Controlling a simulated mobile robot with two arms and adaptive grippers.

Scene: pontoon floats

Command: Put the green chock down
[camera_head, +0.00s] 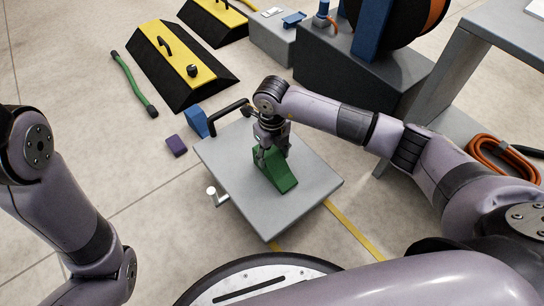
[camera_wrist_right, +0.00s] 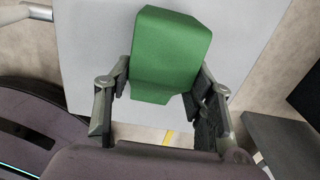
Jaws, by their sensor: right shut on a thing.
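The green chock (camera_head: 276,171) is a wedge over the grey top of a small cart or platform (camera_head: 308,197). My right gripper (camera_head: 271,152) comes down on it from above and is shut on it. In the right wrist view the green chock (camera_wrist_right: 168,62) sits between the two fingers of the right gripper (camera_wrist_right: 160,100), with the grey top (camera_wrist_right: 90,50) behind it. I cannot tell whether the chock touches the top or hangs just above it. My left arm shows at the left, but its gripper is out of view.
A black handle (camera_head: 228,116) and a white-knobbed lever (camera_head: 216,196) stick out at the platform's edges. A blue block (camera_head: 197,122) and a purple block (camera_head: 176,146) lie beside it. Yellow-black ramps (camera_head: 178,62), a green bar (camera_head: 134,85) and an orange cable (camera_head: 497,155) lie on the floor.

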